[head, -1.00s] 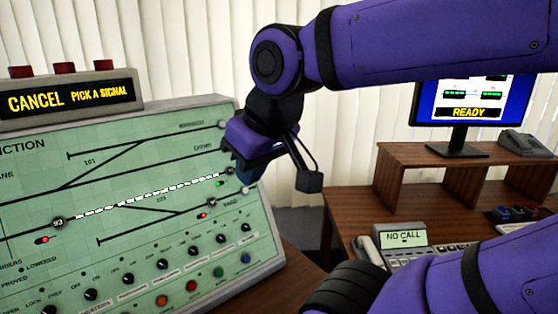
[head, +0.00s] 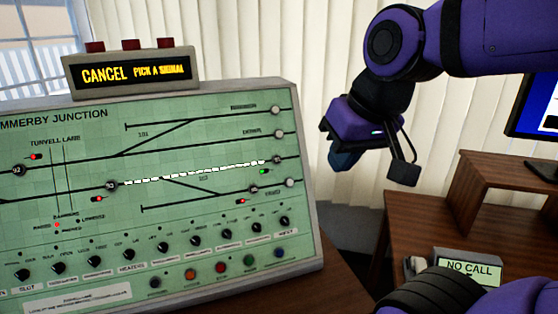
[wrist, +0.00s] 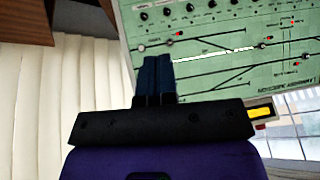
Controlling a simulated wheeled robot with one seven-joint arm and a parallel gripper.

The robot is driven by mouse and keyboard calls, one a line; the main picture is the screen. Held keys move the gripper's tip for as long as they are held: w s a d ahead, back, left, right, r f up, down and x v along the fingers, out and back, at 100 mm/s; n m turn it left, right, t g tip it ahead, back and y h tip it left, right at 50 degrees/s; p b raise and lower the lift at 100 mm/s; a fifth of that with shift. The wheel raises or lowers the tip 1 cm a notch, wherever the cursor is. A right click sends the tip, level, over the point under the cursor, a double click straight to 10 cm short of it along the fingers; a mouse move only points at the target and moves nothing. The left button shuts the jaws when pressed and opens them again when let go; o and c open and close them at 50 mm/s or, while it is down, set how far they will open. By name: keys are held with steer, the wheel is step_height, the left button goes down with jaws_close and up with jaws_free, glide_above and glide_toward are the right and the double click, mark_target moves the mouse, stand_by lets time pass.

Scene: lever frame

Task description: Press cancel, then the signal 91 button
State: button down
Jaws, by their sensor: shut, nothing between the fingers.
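The green signal panel (head: 200,215) stands at left, with track lines and round buttons. The display (head: 130,74) on top reads "CANCEL PICK A SIGNAL". Button 92 (head: 18,170) is at the far left and button 93 (head: 111,186) at centre left. A white lit strip runs from 93 to a dark round button (head: 277,159) near the right edge; its number is too small to read. My gripper (head: 344,160) is shut and empty, in the air right of the panel and apart from it. The wrist view shows its closed fingers (wrist: 156,76), with the panel beyond.
Knobs (head: 195,241) and coloured push buttons (head: 221,267) line the panel's lower part. Red lamps (head: 130,44) top the display box. A wooden desk (head: 430,215) at right holds a "NO CALL" phone unit (head: 468,266) and a monitor (head: 535,105). Blinds hang behind.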

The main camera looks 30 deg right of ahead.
mark_target(277, 159)
steer(key=w+a+f+m+g+y, duration=0.1)
steer(key=w+a+f+m+y, duration=0.15)
steer(key=w+m+y, duration=0.6)
steer(key=w+a+f+m+y, duration=0.1)
steer(key=w+f+m, duration=0.35)
steer(key=m, duration=0.85)
steer(key=w+d+f+m+t, duration=0.3)
steer(key=w+d+m, duration=0.3)
steer(key=m, duration=0.4)
steer(key=w+d+f+m+t+h, duration=0.1)
steer(key=w+d+f+m+t, duration=0.3)
steer(key=w+m, duration=0.3)
steer(key=d+m+t, duration=0.1)
steer(key=m, duration=0.2)
steer(key=shift+w+d+f, duration=0.2)
steer(key=shift+w+d, duration=0.05)
steer(key=shift+d, duration=0.1)
steer(key=w+d+f, duration=0.1)
steer(key=w+f, duration=0.3)
steer(key=w, duration=0.3)
steer(key=shift+w+d, duration=0.15)
steer(key=shift+w, duration=0.2)
steer(key=shift+f, duration=0.1)
steer(key=shift+w+f, duration=0.15)
steer(key=shift+w, duration=0.2)
